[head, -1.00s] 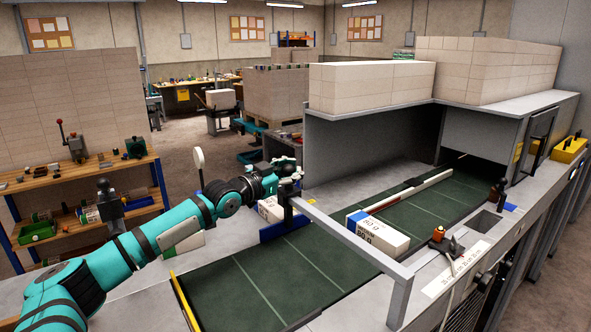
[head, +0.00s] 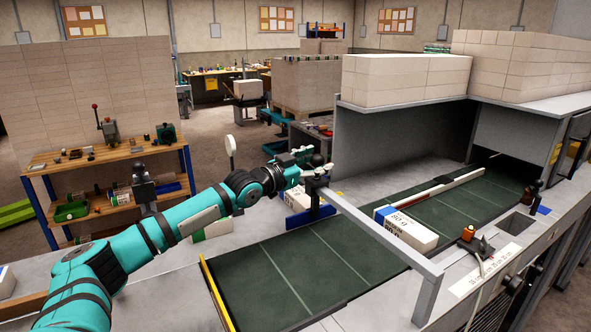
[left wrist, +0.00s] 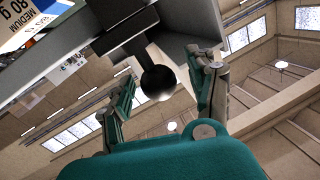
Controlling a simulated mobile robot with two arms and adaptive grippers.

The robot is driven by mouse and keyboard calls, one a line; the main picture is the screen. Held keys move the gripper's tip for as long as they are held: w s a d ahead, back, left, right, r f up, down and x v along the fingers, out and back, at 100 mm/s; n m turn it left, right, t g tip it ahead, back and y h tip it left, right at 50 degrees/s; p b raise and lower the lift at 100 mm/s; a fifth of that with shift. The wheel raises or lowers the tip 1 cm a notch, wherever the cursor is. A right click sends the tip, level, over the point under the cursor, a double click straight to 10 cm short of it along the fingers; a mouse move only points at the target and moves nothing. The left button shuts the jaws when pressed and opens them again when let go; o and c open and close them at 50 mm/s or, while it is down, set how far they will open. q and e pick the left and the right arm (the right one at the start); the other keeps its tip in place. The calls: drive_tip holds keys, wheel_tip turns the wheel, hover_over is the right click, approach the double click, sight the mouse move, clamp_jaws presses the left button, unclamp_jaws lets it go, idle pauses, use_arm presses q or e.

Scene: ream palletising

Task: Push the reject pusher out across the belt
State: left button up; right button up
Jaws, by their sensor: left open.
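The reject pusher (head: 312,216) is a blue plate on a dark post, standing at the far edge of the green belt (head: 290,265). Its black ball knob also shows in the left wrist view (left wrist: 158,83). My left gripper (head: 305,158) is at the top of the post, beside the knob. In the left wrist view its two fingers (left wrist: 165,88) stand apart, with the knob between them; I cannot tell whether they touch it. My right gripper is not in view.
A wrapped ream (head: 405,228) lies on the belt right of the pusher. Another ream (head: 297,199) sits behind the plate. A grey frame bar (head: 385,236) crosses over the belt. The belt directly before the plate is clear.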

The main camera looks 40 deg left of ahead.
use_arm(q)
drive_tip(key=s+a, duration=0.2)
drive_tip(key=s, duration=0.8)
drive_tip(key=shift+s+a+f, duration=0.15)
drive_tip(key=shift+s+a, duration=0.1)
drive_tip(key=shift+s, duration=0.1)
idle(0.7)
